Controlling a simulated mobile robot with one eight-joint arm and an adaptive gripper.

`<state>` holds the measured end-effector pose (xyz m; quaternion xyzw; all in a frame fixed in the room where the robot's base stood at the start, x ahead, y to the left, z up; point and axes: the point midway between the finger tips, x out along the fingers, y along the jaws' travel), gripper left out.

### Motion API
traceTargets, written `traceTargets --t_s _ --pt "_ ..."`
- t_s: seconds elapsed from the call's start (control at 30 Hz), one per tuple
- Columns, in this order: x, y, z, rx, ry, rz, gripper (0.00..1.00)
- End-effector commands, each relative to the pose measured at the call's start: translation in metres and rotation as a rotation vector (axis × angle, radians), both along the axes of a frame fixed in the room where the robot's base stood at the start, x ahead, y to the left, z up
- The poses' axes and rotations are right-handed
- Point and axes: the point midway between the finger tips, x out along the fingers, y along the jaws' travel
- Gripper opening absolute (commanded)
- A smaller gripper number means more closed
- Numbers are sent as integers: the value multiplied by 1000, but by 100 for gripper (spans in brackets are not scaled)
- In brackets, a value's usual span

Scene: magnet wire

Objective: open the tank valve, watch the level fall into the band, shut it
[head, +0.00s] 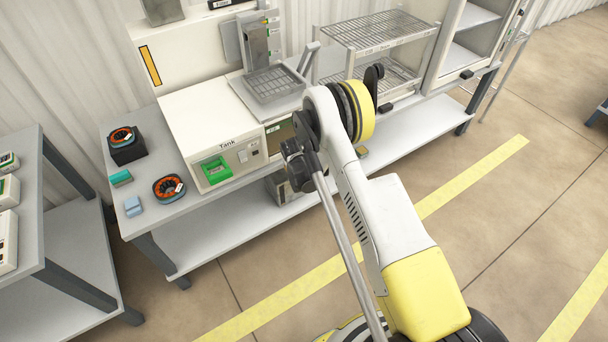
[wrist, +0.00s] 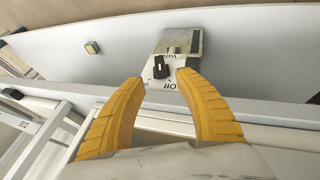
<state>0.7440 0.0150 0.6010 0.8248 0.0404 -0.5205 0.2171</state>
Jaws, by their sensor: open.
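The valve's black knob (wrist: 161,66) stands on a white plate with a "Valve" label and an "Off" label, in front of a metal box (wrist: 187,42) in the wrist view. My gripper (wrist: 160,77) is open, its yellow fingers spread to either side just short of the knob, with nothing between them. I cannot tell which way the knob points. In the head view the tank (head: 207,122) is a white cabinet marked "Tank" on the bench, with a green-framed panel (head: 215,170). Its level cannot be read. My arm hides my gripper there.
The grey bench (head: 180,210) holds orange-black coils (head: 168,189), a teal block (head: 121,178) and a blue block (head: 133,206). A wire rack (head: 375,32) stands to the right. A side table (head: 62,258) is at left. The floor in front is clear.

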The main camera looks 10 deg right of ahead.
Motion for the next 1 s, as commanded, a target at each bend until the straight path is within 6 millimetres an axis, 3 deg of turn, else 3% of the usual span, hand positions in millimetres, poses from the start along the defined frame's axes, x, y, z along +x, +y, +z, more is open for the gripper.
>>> traceTargets --t_s 0.1,0.33,0.5,0.8,0.93,1.0 --pt "12 -4 -27 0 1 -1 40" --pt "29 -11 -61 1 2 0 40" --pt "36 -13 -71 1 2 0 40" --pt "36 -13 -71 1 3 0 39" --pt "36 -13 -71 1 3 0 0" --pt "36 -13 -71 1 3 0 0"
